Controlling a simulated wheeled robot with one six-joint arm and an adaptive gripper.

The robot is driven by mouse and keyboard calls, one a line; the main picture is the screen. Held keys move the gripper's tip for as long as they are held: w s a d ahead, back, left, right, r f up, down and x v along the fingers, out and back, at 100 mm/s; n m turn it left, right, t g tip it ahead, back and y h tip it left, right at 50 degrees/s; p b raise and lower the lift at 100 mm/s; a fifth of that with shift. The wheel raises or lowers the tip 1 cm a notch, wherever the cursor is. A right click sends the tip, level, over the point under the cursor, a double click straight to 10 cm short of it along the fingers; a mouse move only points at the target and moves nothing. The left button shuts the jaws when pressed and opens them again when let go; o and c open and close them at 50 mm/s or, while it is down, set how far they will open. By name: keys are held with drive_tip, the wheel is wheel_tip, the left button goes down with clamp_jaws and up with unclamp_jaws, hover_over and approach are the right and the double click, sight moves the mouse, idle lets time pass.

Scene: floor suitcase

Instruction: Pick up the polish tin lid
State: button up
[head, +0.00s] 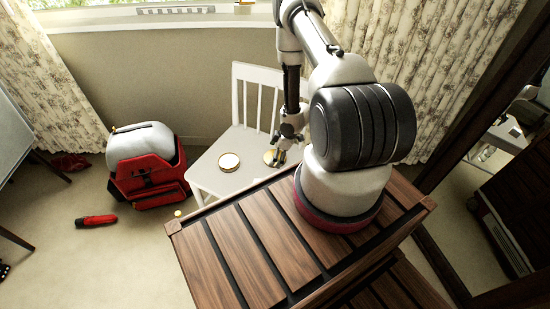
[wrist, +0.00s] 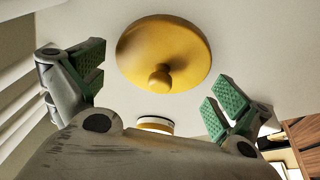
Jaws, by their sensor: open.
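The polish tin lid (wrist: 165,52) is a round, yellow-gold disc with a small knob facing up. It lies flat on the white chair seat (head: 207,172). In the head view the lid (head: 269,158) is partly hidden by my gripper (head: 279,156). In the wrist view my gripper (wrist: 155,85) is open, its green-padded fingers spread to either side of and short of the lid, with nothing held between them. A round tin (head: 228,162) with a pale top and gold rim stands on the seat left of the lid; part of it shows in the wrist view (wrist: 155,125).
The chair's slatted back (head: 258,95) rises behind the seat. A red bag (head: 150,180) with a pale rounded object (head: 143,145) stands on the floor to the left. A red torch-like item (head: 96,221) and a small yellow object (head: 178,213) lie on the floor.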

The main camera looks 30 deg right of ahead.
drive_tip(key=c, duration=0.7)
drive_tip(key=shift+r, duration=0.1)
